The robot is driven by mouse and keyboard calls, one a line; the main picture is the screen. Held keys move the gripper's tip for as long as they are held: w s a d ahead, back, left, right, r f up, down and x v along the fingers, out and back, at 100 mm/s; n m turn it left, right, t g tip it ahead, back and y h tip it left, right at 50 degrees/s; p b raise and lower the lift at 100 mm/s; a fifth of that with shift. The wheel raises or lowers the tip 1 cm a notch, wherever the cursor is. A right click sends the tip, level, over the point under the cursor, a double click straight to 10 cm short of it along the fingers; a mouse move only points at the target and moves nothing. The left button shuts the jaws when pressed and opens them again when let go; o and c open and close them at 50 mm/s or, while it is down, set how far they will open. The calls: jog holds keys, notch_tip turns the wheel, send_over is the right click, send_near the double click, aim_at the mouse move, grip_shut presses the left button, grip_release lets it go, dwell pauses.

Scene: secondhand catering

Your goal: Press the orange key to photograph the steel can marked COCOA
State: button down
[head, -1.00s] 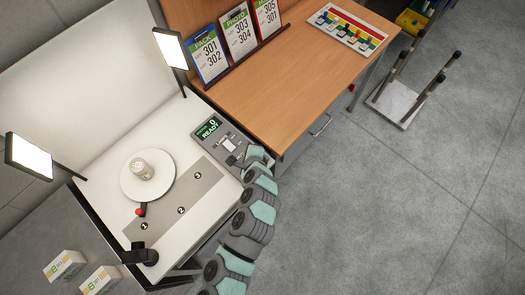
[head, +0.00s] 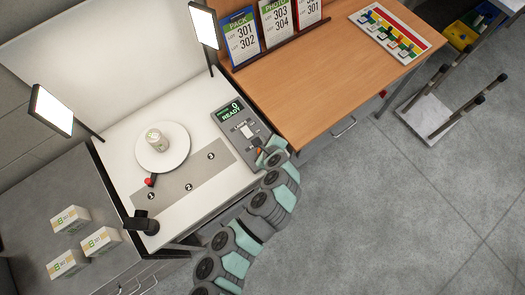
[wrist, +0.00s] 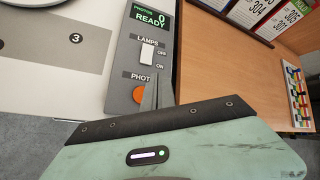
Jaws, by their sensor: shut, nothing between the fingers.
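The orange key (wrist: 140,95) sits on the grey control panel (wrist: 124,60), below the PHOTO label, in the wrist view. My gripper (wrist: 152,92) is shut and empty, with its fingertips just right of the key and covering the end of the label. I cannot tell whether they touch the panel. In the head view my gripper (head: 262,150) is at the panel's (head: 255,128) lower right end. A pale can (head: 153,138) with a greenish label stands on the white round turntable (head: 175,160). Its lettering is too small to read.
The display (wrist: 151,18) reads PHOTOS 0 READY. A white lamp switch (wrist: 147,52) is above the key. Two lamps (head: 203,25) (head: 51,109) flank the booth. A red-knobbed lever (head: 148,182) is by the turntable. White boxes (head: 70,220) stand at left. A wooden desk (head: 300,95) adjoins the panel.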

notch_tip(320, 180, down, 7)
jog(key=b, duration=0.5)
jog(key=shift+f, duration=0.2)
jog(key=shift+f, duration=0.15)
dwell(1.5)
jog(key=shift+f+b, duration=0.3)
jog(key=shift+f+b, duration=0.3)
jog(key=shift+f, duration=0.1)
dwell(0.5)
dwell(0.4)
jog(key=shift+r+p, duration=0.65)
jog(key=shift+r, duration=0.2)
notch_tip(320, 180, up, 5)
jog(key=p, duration=0.4)
